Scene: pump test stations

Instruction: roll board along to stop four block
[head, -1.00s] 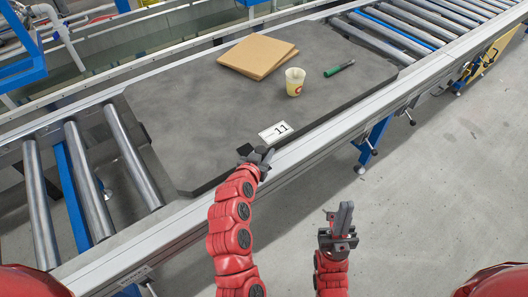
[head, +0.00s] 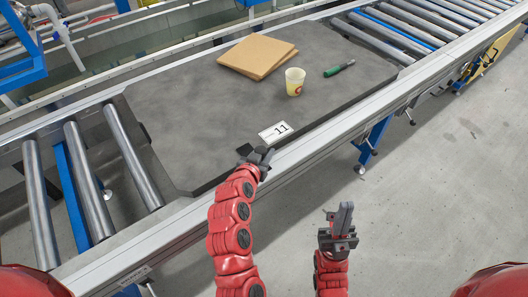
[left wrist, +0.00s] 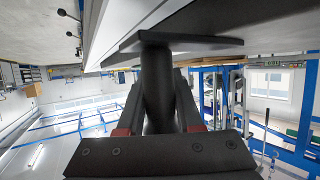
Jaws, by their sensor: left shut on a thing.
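The board (head: 190,110) is a large dark grey slab lying on the roller conveyor. It bears a white label reading 11 (head: 274,132) near its front edge. In the left wrist view, the left gripper is shut on a dark upright handle (left wrist: 157,85) under a flat dark plate. My right gripper (head: 340,222) is open and empty, in front of the conveyor over the floor. No stop block marked four can be made out.
On the board lie brown flat sheets (head: 257,56), a pale yellow cup (head: 294,82) and a green-black marker (head: 340,68). Bare rollers show at left (head: 88,180) and at upper right (head: 425,28). The conveyor's front rail (head: 330,133) runs alongside. Floor at right is clear.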

